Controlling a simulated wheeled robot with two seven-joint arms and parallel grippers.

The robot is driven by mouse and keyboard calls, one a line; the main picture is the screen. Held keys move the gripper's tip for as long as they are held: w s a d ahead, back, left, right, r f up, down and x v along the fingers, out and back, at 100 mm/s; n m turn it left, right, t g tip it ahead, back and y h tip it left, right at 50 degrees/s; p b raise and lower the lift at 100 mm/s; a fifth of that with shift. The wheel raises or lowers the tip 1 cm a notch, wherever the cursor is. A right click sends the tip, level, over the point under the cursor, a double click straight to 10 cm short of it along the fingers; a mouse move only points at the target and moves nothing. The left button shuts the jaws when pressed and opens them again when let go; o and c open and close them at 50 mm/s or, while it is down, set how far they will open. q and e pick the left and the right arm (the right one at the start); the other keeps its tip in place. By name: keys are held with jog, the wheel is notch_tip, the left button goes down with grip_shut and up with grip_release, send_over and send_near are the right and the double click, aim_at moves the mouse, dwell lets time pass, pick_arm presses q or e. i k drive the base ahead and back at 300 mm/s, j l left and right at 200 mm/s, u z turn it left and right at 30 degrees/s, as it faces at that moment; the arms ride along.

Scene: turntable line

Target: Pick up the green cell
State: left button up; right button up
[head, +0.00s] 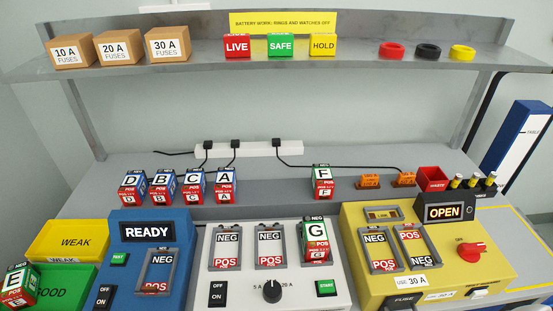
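Three cells show green. Cell G (316,241) sits in the right bay of the white charger (228,291), with green edges and a red POS band. Cell F (321,183), green and white with a red lower band, stands alone on the bench behind the charger. Cell E (20,283), green with a red POS band, is at the left edge, at the green GOOD tray (60,288); it is partly cut off. Which one the task means I cannot tell. Neither of my grippers is in view.
Cells D (132,187), B (163,186), C (194,186) and A (225,186) stand in a row at the back. A blue READY tester (120,262) and a yellow OPEN unit (490,268) flank the charger. A shelf (215,61) hangs above; black cables run along the back.

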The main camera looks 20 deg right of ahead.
aim_at(316, 241)
jog(key=z, duration=1)
